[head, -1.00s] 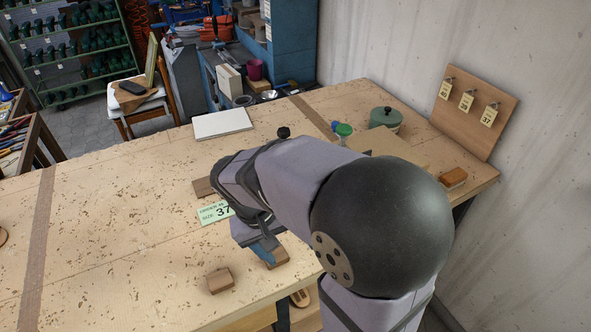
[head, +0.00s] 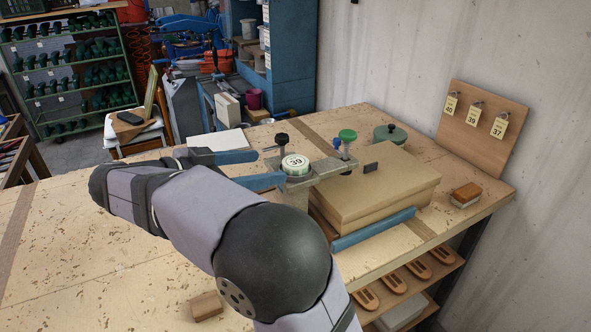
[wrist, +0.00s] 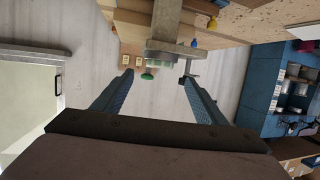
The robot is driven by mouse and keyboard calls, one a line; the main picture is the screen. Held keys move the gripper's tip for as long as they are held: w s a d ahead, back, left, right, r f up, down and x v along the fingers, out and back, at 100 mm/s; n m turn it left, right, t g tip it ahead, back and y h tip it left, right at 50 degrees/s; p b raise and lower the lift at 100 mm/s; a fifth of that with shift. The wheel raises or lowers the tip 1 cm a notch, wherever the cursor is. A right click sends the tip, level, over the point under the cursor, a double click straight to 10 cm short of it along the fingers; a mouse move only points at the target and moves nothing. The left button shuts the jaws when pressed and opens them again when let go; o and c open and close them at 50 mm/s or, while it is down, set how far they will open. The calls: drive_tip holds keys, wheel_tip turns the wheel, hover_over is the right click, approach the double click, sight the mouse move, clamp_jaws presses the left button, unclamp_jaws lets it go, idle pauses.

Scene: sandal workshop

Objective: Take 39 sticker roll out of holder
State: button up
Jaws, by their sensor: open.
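The pale green sticker roll (head: 295,163), marked 39 on its top, sits on the grey metal holder (head: 328,168) beside a cardboard box. My gripper (head: 271,168) has two long blue fingers spread apart, pointing at the roll from the left. Nothing is held. In the wrist view the roll (wrist: 165,60) shows edge-on against the metal holder (wrist: 170,20), just past the fingertips of my gripper (wrist: 157,76) and roughly in line with the gap. I cannot tell whether a finger touches it.
A black knob (head: 282,139) and a green knob (head: 347,136) stand close to the holder. The cardboard box (head: 385,185) has a blue bar along its front. A board with tags 40, 39 and 37 (head: 483,130) leans on the wall. A wooden block (head: 206,305) lies in front.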

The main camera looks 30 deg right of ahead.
sight(294, 162)
drive_tip(key=p+x, duration=0.1)
drive_tip(key=x, duration=0.2)
drive_tip(key=p+x, duration=0.2)
drive_tip(key=x, duration=0.1)
drive_tip(key=shift+d+r, duration=0.1)
drive_tip(key=shift+r, duration=0.1)
drive_tip(key=shift+w+d+f, duration=0.1)
drive_tip(key=shift+d+f, duration=0.2)
drive_tip(key=shift+d, duration=0.2)
drive_tip(key=c, duration=1.1)
drive_tip(key=shift+c, duration=0.2)
drive_tip(key=shift+r, duration=0.1)
